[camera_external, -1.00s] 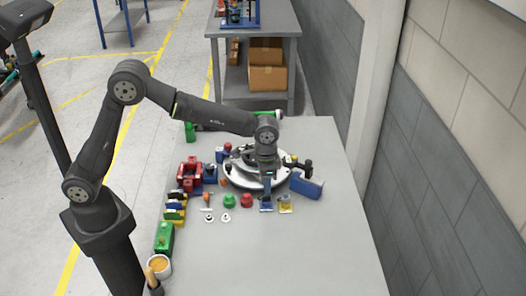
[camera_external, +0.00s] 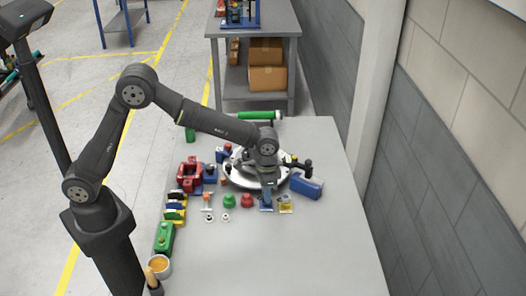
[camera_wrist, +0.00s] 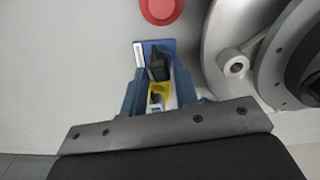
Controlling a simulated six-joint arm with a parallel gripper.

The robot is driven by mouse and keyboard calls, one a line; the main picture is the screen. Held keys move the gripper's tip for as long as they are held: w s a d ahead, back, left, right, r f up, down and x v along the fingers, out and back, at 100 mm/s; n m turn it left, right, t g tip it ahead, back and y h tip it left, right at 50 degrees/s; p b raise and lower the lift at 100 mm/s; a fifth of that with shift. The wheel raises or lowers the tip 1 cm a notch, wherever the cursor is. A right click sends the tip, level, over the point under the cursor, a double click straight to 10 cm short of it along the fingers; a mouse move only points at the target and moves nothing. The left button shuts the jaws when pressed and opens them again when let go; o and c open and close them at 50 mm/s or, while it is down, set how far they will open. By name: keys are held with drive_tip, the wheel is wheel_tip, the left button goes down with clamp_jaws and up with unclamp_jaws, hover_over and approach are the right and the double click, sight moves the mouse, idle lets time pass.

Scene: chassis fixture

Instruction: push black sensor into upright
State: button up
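A black sensor (camera_wrist: 158,66) stands over a blue base plate (camera_wrist: 140,50) with a white label, at the centre of the wrist view. A yellow part (camera_wrist: 159,91) shows just below it, between my fingers. In the external view a blue part (camera_external: 266,207) and a yellow part (camera_external: 285,204) sit side by side on the table at the front of the round chassis. My gripper (camera_wrist: 159,76) has its blue fingers apart on either side of the sensor. Whether they touch it is not clear. My gripper in the external view (camera_external: 267,190) is low over the blue part and hides the sensor.
The round chassis fixture (camera_external: 232,178) is close behind my gripper. Red (camera_external: 247,201) and green (camera_external: 229,201) knobs stand to the left, and a blue block (camera_external: 307,187) to the right. Several coloured parts line the table's left side. The table's front right (camera_external: 310,250) is clear.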

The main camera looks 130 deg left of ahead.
drive_tip(key=shift+c, duration=0.2)
clamp_jaws()
drive_tip(key=shift+r, duration=0.15)
drive_tip(key=shift+r, duration=2.35)
drive_tip(key=shift+a+r, duration=0.1)
drive_tip(key=s+a+r, duration=0.5)
drive_tip(key=s+r, duration=0.1)
drive_tip(key=shift+d+f, duration=0.1)
drive_tip(key=shift+f, duration=2.5)
